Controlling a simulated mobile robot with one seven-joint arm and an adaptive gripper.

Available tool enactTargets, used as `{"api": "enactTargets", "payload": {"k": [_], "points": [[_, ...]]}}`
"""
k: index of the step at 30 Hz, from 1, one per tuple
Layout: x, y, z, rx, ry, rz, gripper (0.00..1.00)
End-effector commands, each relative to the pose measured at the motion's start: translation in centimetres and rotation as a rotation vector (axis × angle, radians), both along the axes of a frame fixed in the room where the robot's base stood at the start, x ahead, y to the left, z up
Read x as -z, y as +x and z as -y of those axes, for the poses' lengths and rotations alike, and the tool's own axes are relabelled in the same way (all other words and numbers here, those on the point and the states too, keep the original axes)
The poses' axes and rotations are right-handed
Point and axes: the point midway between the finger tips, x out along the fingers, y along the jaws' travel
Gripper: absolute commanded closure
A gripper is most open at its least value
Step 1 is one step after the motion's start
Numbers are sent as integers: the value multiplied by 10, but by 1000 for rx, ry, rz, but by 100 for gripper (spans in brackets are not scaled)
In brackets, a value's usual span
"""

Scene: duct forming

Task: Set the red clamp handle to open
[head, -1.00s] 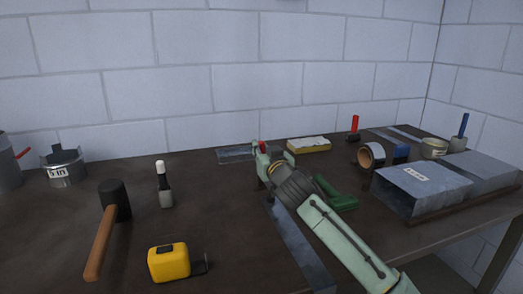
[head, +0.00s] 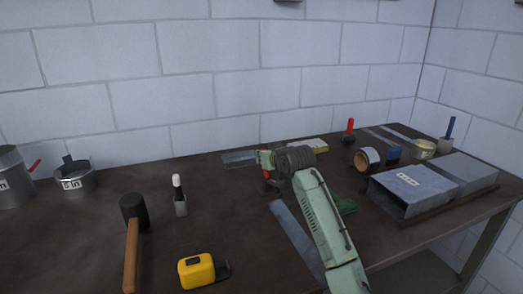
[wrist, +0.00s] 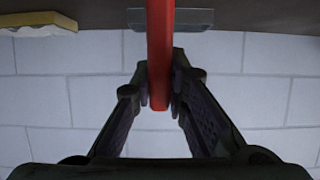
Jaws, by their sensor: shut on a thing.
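My gripper (wrist: 160,90) is shut on a long red bar (wrist: 160,45), which runs up the middle of the wrist view between the two fingers. In the head view, a small piece of red (head: 267,175) shows at my gripper (head: 267,163), low over the bench. Whether this bar belongs to a clamp is not visible. Another red handle (head: 34,165) sticks out at a slant beside the metal cylinder (head: 15,182) at the far left. An upright red-handled tool (head: 349,128) stands at the back right.
A hammer (head: 132,245), white-capped bottle (head: 180,200) and yellow tape measure (head: 197,270) stand left of my arm. A metal strip (head: 296,238) and green tool (head: 344,205) lie near it. A rectangular duct (head: 405,190) is at right.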

Motion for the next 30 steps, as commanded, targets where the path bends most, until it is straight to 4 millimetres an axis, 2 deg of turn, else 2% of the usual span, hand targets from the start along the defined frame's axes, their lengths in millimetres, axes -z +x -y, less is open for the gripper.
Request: {"api": "enactTargets", "payload": {"k": [3, 7, 18, 30], "points": [[1, 16, -7, -4, -29, -106, 100], [7, 23, -8, -4, -64, -208, 100], [19, 26, -7, -2, -132, -407, 100], [23, 25, -6, -1, -151, -460, 100]]}}
